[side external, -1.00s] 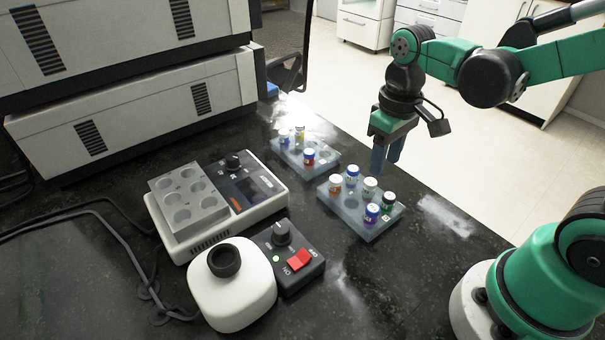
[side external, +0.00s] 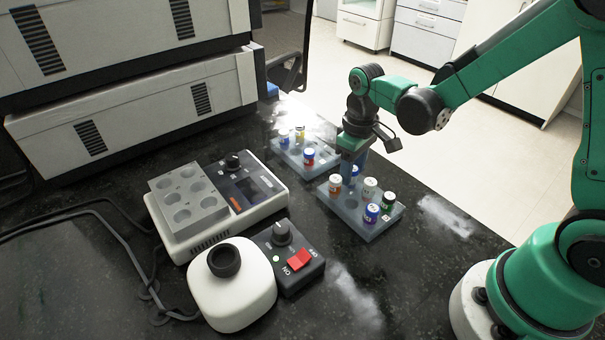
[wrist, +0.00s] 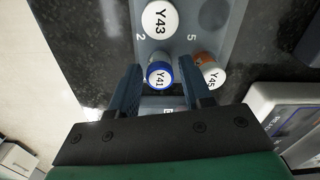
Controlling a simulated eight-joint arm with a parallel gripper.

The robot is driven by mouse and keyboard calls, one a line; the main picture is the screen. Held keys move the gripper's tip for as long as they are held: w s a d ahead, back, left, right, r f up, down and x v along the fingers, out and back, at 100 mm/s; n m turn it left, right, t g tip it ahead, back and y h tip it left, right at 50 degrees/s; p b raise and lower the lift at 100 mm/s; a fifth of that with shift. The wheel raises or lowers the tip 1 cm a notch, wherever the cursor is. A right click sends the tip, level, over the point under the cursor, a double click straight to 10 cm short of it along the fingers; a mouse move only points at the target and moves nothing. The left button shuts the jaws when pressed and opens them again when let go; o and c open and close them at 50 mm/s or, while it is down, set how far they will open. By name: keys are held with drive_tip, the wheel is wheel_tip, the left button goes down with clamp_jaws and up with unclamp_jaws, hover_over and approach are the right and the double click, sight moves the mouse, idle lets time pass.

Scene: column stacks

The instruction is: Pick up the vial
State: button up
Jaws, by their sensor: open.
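Several capped vials stand in the near rack (side external: 375,228). My gripper (side external: 353,172) is open at this rack's far corner. In the wrist view the fingers of my gripper (wrist: 165,88) stand on either side of a blue-capped vial (wrist: 160,74) marked Y41, with its cap between them. In the side view this vial is mostly hidden behind the fingers. An orange-banded vial (wrist: 211,72) marked Y45 stands close beside the right finger; it also shows in the side view (side external: 335,186). A white-capped vial (wrist: 160,19) marked Y43 stands beyond Y41.
A second rack (side external: 290,155) with several vials stands just behind. A block heater (side external: 215,205), a white mixer (side external: 232,290) and a control box (side external: 290,258) stand left. The bench right of the rack is clear.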

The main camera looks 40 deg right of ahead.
drive_tip(key=shift+c, duration=0.2)
clamp_jaws()
wheel_tip(320, 180, up, 20)
idle(0.6)
